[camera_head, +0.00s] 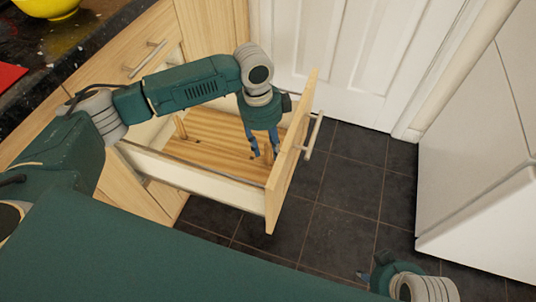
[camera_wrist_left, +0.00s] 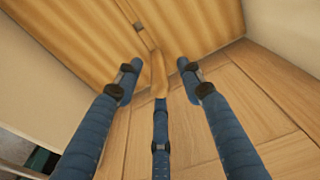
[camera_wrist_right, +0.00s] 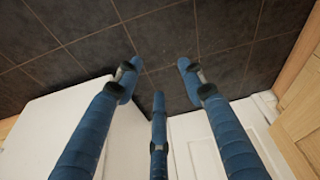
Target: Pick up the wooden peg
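A small wooden peg (camera_wrist_left: 158,75) shows in the left wrist view, light brown and slim, between the spread fingertips of my left gripper (camera_wrist_left: 157,78). The middle finger's tip appears close below its lower end; I cannot tell whether they touch. In the head view my left gripper (camera_head: 265,146) reaches down into the open drawer (camera_head: 205,175), near its front panel, fingers apart. The peg cannot be made out clearly there. My right gripper (camera_wrist_right: 158,80) is open and empty over the dark floor; in the head view it is partly seen at the bottom right.
The drawer's front panel (camera_head: 290,155) and its handle (camera_head: 313,135) stand just right of my left gripper. A dark counter (camera_head: 60,55) with a yellow bowl (camera_head: 48,8) is at the upper left. A white cabinet (camera_head: 485,160) stands right. The tiled floor (camera_head: 345,190) between is clear.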

